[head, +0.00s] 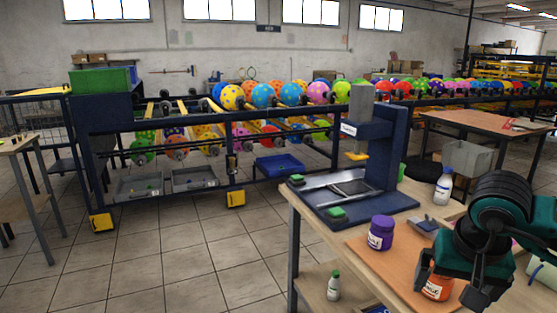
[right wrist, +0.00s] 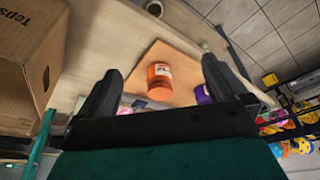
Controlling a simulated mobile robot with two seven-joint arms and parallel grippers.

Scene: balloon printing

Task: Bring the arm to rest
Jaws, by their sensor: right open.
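My right gripper (head: 449,289) comes in from the right in the head view, over the near end of the workbench. Its two dark fingers are spread apart in the right wrist view (right wrist: 160,90), with nothing between the tips. An orange jar (head: 437,287) with a white label stands on the brown board, partly hidden by the gripper; it also shows in the right wrist view (right wrist: 159,82), apart from the fingers. A purple jar (head: 381,233) stands to its left on the board. My left gripper is out of view.
A blue printing press (head: 377,160) stands on the workbench behind the jars. A white bottle (head: 443,186) stands behind the board (head: 398,256). A cardboard box (right wrist: 30,50) is close by in the right wrist view. Balloon racks (head: 220,110) stand behind; open floor lies left.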

